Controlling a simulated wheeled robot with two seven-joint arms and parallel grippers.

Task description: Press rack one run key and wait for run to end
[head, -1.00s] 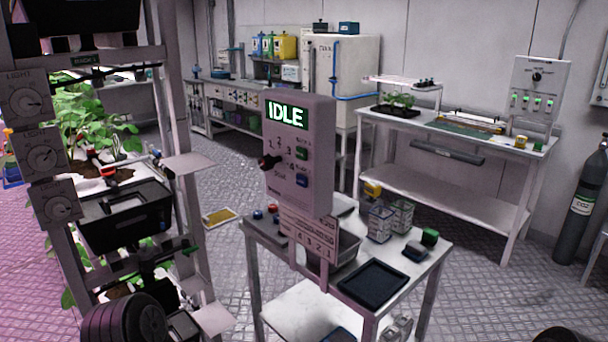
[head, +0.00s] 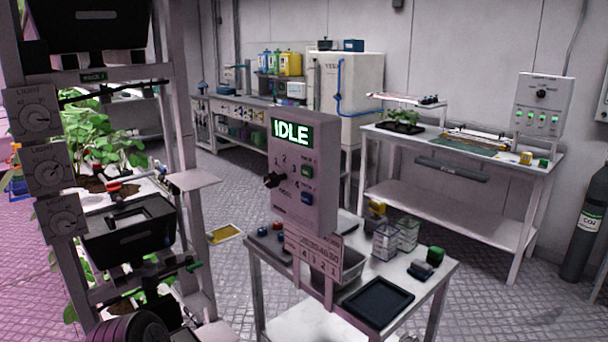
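A grey control box (head: 303,172) stands on a post at the small table. Its lit green display (head: 292,132) reads IDLE. Below the display are a black selector knob (head: 273,180) among printed numbers, a green key (head: 307,171) and a blue key (head: 307,198); their small labels are too blurred to read surely. The plant rack (head: 170,160) stands at the left with light dials (head: 38,119) on its side and a small sign (head: 93,77) near its top.
The small table (head: 410,290) holds a dark tray (head: 378,301), clear baskets (head: 386,240) and small boxes. A long bench (head: 520,175) and a CO2 cylinder (head: 586,230) stand at the right. The floor between rack and table is open, with a yellow tray (head: 224,234) on it.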

